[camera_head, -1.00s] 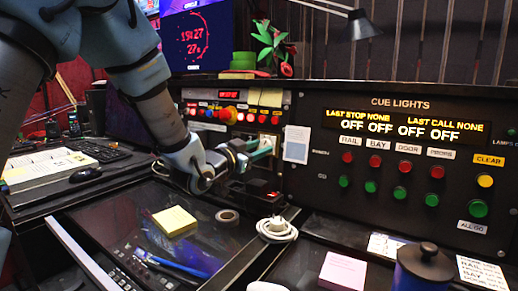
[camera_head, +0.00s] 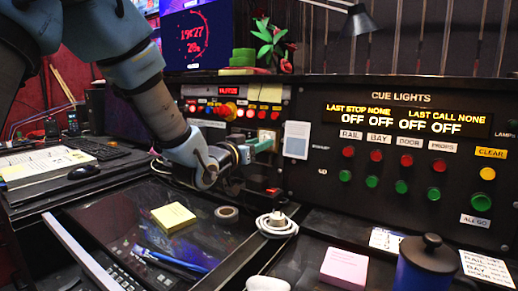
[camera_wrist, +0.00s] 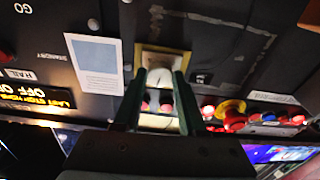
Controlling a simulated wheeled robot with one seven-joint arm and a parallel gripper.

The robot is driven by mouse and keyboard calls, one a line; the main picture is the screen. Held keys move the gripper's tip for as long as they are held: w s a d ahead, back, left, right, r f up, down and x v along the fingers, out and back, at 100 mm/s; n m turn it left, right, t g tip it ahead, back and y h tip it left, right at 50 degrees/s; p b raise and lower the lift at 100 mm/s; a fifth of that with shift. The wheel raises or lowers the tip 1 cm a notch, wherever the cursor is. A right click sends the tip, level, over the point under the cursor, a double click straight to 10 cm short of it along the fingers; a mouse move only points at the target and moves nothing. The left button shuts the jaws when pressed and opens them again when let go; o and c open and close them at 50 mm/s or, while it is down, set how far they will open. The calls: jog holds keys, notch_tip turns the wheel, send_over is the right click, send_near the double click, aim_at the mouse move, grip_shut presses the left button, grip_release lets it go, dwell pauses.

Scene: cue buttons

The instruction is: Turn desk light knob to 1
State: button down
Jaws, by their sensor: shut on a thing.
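The desk light knob (camera_wrist: 160,76) is pale and rounded, on a cream plate with a yellowish edge on the dark upright panel. In the wrist view, which is upside down, my gripper (camera_wrist: 159,84) has its two green fingers on either side of the knob, shut on it. In the head view my gripper (camera_head: 264,144) reaches the panel at the cream plate (camera_head: 268,134). There the fingers hide the knob, and its setting cannot be read in either view.
Red buttons and a larger red button on a yellow base (camera_head: 229,111) sit left of the plate. A white card (camera_head: 296,140) is close on its right. The cue lights panel (camera_head: 400,150) is farther right. A coiled white cable (camera_head: 277,224) lies below on the desk.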

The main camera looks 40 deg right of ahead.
jog(key=shift+s+r+n+t+y, duration=0.1)
jog(key=shift+n+t+y, duration=0.25)
jog(key=shift+n, duration=2.8)
jog(key=shift+s+r+n+t+y, duration=0.15)
jog(key=shift+n+y, duration=0.35)
jog(key=shift+n, duration=2.6)
jog(key=shift+w+r+n+t+y, duration=0.1)
jog(key=shift+n+t+y, duration=0.3)
jog(key=shift+n, duration=2.75)
jog(key=shift+d, duration=0.1)
jog(key=shift+f, duration=0.1)
jog(key=shift+c, duration=2.4)
grip_release()
jog(key=shift+s, duration=0.1)
jog(key=v, duration=1)
jog(key=shift+a, duration=0.4)
jog(key=shift+s, duration=0.1)
